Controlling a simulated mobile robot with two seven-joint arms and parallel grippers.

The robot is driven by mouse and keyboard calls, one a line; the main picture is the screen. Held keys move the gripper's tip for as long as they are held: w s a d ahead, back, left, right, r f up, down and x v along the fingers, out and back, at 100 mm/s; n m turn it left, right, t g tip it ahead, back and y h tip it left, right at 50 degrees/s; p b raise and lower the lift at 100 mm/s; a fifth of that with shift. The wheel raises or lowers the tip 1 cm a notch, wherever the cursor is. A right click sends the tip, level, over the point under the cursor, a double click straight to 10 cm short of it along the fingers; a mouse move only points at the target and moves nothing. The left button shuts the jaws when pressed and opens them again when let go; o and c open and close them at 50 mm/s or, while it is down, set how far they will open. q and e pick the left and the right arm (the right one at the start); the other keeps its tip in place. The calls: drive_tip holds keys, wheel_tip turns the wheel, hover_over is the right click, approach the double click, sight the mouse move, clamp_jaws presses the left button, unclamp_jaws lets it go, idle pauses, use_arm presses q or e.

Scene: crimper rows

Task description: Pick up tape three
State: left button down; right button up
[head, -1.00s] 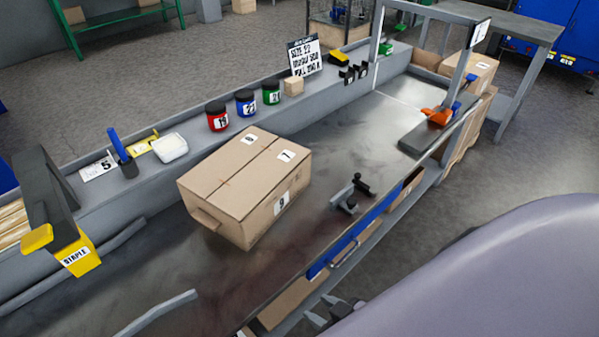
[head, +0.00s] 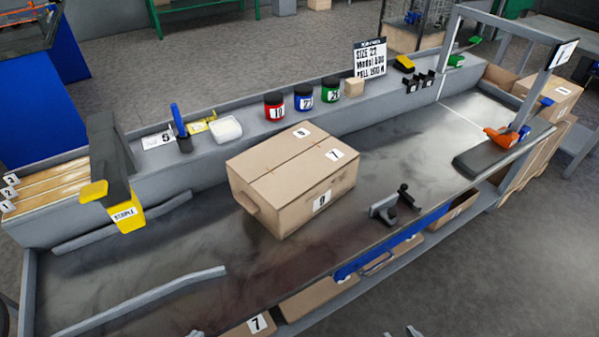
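No tape roll can be made out clearly. A tray of tan strips (head: 50,187) at the far left of the bench carries small labels, and the label 3 (head: 11,179) marks its back row, above labels 2 and 1. What look like the tips of my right gripper (head: 401,333) poke in at the bottom edge, apart from each other, with nothing seen between them. A small grey tip at the bottom edge may be my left gripper (head: 195,333); the rest is cut off. Both are far from the tray.
A large carton (head: 290,185) sits mid-bench. Red (head: 274,106), blue (head: 303,96) and green (head: 330,90) jars line the back ledge. An orange-handled tool (head: 503,137) is at right. Grey floor lies in front.

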idle(0.4)
use_arm(q)
drive_tip(key=c, duration=1.2)
unclamp_jaws()
drive_tip(key=shift+d, duration=0.1)
